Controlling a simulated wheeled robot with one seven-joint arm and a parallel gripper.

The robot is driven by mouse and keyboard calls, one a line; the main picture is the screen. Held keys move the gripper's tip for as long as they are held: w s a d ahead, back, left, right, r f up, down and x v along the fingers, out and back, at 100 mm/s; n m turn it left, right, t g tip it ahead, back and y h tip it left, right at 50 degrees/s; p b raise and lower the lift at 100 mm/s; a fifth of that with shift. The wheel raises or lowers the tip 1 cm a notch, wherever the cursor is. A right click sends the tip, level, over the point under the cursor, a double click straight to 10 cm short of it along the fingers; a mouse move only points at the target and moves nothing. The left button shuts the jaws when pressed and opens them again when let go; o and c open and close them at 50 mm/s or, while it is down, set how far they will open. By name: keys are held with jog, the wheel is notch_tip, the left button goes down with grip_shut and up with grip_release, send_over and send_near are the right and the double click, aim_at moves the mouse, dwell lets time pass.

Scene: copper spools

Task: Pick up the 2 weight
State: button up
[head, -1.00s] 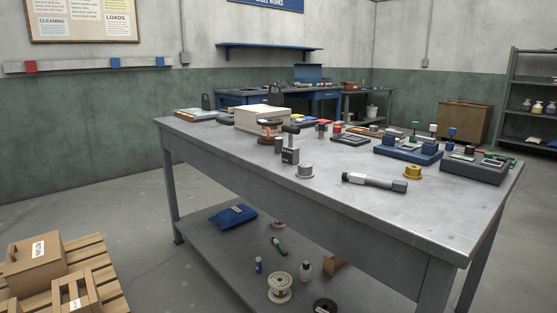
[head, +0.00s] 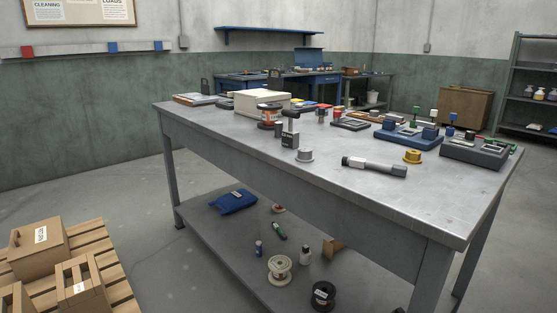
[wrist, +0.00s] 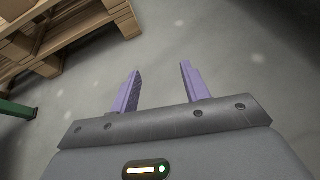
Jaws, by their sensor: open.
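My gripper (wrist: 160,68) shows in the wrist view with its two purple fingers apart and nothing between them. It points at bare concrete floor. It is not in the head view. On the grey metal workbench (head: 225,125) in the head view, a small silver flanged cylinder (head: 304,156) stands near the front edge, and a similar gold one (head: 412,157) stands farther right. Either may be a weight; no number is readable on them. A dark block with a pale label and a T-shaped top (head: 290,133) stands behind the silver cylinder. I cannot tell which is the 2 weight.
A black and grey torch-like cylinder (head: 374,167) lies between the two flanged pieces. A blue fixture (head: 408,137) and a grey device (head: 475,152) stand at the right. The lower shelf holds a spool (head: 279,268) and a blue pouch (head: 233,201). A pallet (head: 112,275) with boxes is at left.

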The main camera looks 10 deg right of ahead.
jog(key=w+d+r+m+g+h+p, duration=0.1)
jog(key=w+d+r+m+g+p, duration=0.15)
jog(key=r+m, duration=0.5)
jog(key=w+d+r+m+g+h+p, duration=0.25)
jog(key=r+m, duration=0.35)
jog(key=m, duration=0.3)
jog(key=w+d+r+m+g+h+p, duration=0.1)
jog(key=w+d+r+m+g+p, duration=0.2)
jog(key=r+m, duration=0.5)
jog(key=s+d+r+m+g+p, duration=0.1)
jog(key=s+d+r+m, duration=0.2)
jog(key=d+r+m, duration=0.4)
jog(key=s+d+r+m+p, duration=0.2)
jog(key=d+r+m, duration=0.6)
jog(key=r, duration=0.6)
jog(key=shift+s+d+g, duration=0.4)
jog(key=shift+s+d, duration=0.35)
jog(key=shift+d, duration=0.35)
jog(key=shift+c, duration=1.1)
jog(key=shift+w, duration=0.15)
jog(key=shift+a, duration=0.1)
